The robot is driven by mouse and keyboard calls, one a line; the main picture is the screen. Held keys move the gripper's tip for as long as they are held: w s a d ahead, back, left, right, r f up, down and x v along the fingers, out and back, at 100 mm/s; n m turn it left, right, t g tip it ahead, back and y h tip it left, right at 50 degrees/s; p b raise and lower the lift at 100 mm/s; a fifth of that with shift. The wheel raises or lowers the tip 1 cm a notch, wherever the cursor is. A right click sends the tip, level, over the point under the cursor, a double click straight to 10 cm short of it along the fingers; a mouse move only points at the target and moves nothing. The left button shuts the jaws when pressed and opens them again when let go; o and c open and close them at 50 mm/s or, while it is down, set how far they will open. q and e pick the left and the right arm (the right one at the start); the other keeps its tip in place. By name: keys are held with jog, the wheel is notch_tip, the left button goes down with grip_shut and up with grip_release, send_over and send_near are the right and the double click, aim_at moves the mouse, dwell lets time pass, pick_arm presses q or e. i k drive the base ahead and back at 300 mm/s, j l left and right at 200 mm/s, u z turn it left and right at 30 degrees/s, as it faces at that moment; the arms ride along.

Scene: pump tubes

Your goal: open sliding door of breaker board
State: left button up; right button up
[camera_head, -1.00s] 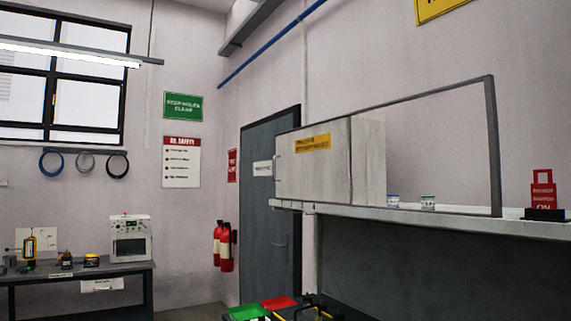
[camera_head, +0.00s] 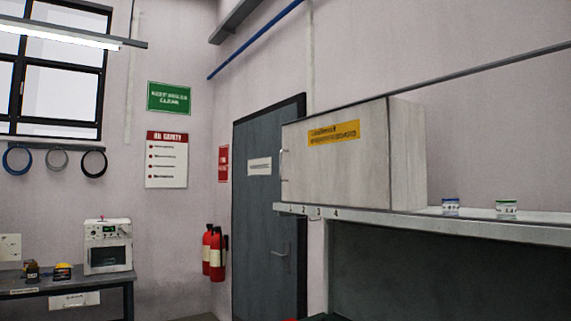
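A pale grey box-shaped cabinet (camera_head: 350,165), which looks like the breaker board, sits on a long shelf (camera_head: 480,231). Its front carries a yellow label (camera_head: 334,132). A small upright handle (camera_head: 282,165) shows at the left edge of the front. The front looks shut, and nothing of the inside is visible. Neither of my grippers is in view.
Two small cans (camera_head: 450,207) (camera_head: 507,209) stand on the shelf right of the cabinet. Left of it are a grey door (camera_head: 258,225) and red fire extinguishers (camera_head: 215,254). A bench (camera_head: 100,280) with a white device (camera_head: 107,246) stands at far left. Dark space lies under the shelf.

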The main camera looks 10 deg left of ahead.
aim_at(340, 157)
jog(key=i+j+z, duration=0.1)
jog(key=i+j, duration=0.3)
jog(key=i+j+z, duration=0.1)
jog(key=i+j, duration=0.35)
jog(key=i+j+z, duration=0.1)
jog(key=i+j, duration=0.3)
jog(key=i+j+z, duration=0.1)
jog(key=i+j, duration=0.25)
jog(key=j, duration=0.2)
jog(key=i+j+z, duration=0.1)
jog(key=i+j, duration=0.25)
jog(key=j, duration=0.2)
